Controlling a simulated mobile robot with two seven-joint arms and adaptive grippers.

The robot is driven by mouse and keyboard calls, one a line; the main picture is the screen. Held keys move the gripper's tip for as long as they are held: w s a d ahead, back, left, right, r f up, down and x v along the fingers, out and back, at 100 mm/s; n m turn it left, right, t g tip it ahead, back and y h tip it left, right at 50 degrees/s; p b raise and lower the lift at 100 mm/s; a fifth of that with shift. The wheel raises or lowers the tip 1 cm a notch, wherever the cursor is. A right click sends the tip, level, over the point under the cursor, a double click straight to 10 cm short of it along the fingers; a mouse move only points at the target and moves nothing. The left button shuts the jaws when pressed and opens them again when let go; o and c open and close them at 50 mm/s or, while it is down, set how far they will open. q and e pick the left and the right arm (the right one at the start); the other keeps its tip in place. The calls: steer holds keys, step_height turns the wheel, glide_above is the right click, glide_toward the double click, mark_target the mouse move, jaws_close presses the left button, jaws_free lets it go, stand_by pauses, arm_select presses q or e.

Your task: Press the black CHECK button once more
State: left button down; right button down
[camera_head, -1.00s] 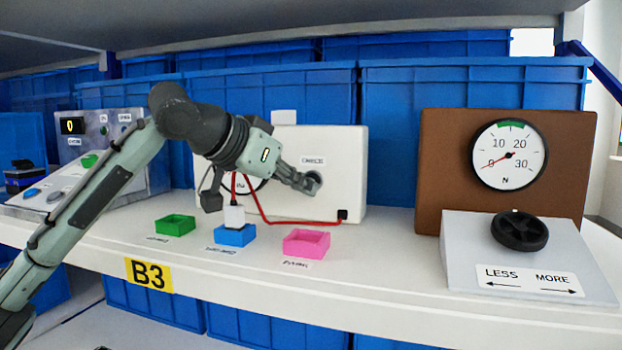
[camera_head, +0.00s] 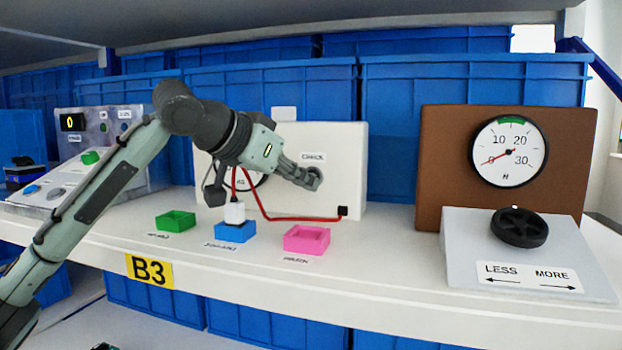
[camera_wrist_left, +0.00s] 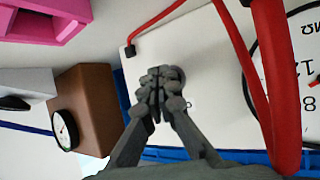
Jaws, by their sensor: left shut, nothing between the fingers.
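The CHECK button's round grey mount (camera_head: 317,172) sits on the front of a white panel box (camera_head: 347,160), under a small CHECK label. My left gripper (camera_head: 314,182) is shut and empty, its fingertips in front of the button. In the left wrist view the shut fingertips (camera_wrist_left: 161,82) cover most of the button, and a grey part of the mount (camera_wrist_left: 179,73) shows beside them. The black face is hidden, and I cannot tell whether the fingers touch it. My right gripper is not in view.
Green (camera_head: 175,222) and pink (camera_head: 306,240) trays stand nearby. A brown gauge board (camera_head: 435,165) and black knob (camera_head: 519,227) are at right.

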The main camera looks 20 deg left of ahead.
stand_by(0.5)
arm_select(q)
steer(key=shift+s, duration=0.75)
steer(key=shift+s+a, duration=0.1)
steer(key=shift+s, duration=2.4)
